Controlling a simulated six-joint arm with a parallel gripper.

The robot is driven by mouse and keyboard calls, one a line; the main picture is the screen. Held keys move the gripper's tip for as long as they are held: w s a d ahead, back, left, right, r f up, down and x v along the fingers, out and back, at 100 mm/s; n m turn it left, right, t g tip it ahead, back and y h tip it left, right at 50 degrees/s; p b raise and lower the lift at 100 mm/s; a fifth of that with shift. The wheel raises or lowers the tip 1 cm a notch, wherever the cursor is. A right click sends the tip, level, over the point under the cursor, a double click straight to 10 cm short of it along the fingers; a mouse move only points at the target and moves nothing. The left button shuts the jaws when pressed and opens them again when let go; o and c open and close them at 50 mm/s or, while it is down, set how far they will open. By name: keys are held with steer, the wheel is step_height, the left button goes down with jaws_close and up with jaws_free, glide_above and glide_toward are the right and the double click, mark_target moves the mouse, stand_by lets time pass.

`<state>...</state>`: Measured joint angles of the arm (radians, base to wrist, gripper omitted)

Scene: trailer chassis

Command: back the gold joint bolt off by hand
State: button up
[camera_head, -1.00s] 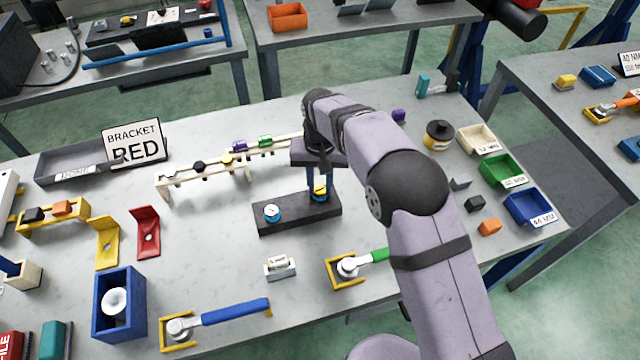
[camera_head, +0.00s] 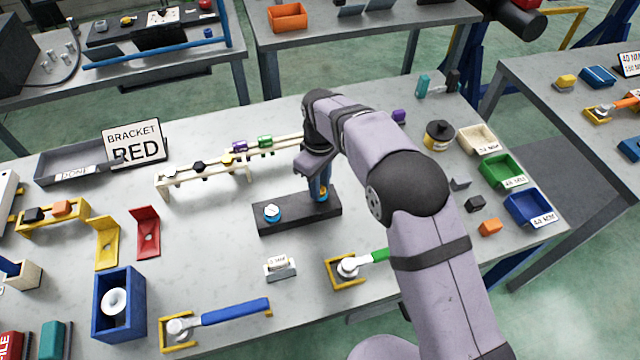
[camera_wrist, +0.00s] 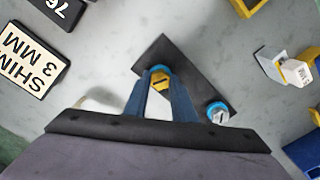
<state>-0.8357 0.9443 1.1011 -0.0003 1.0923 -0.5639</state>
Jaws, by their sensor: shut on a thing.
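The gold joint bolt (camera_wrist: 159,81) is a gold hex head with a dark mark, set in a blue ring on the black joint block (camera_head: 297,215). In the head view only a sliver of gold shows beside my fingers. My gripper (camera_wrist: 160,88) points down at the block, its two blue fingers on either side of the bolt head and shut on it; it also shows in the head view (camera_head: 321,192). A second, silver bolt (camera_head: 272,211) in a blue ring stands at the block's other end, free of the gripper; it shows in the wrist view (camera_wrist: 218,116).
A small labelled stand (camera_head: 280,268) is in front of the block. A yellow holder with a green-handled wrench (camera_head: 372,257) is at its front right. Bare table lies left of the block.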

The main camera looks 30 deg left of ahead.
steer(key=n, duration=0.7)
steer(key=shift+s+d+f, duration=0.15)
steer(key=shift+s+f, duration=0.05)
steer(key=shift+f, duration=0.15)
steer(key=n, duration=0.4)
steer(key=shift+n, duration=1.9)
steer(key=o, duration=1)
steer(key=shift+c, duration=0.2)
steer(key=shift+o, duration=0.5)
steer(key=shift+w, duration=0.15)
steer(key=shift+r, duration=0.1)
steer(key=shift+r, duration=0.1)
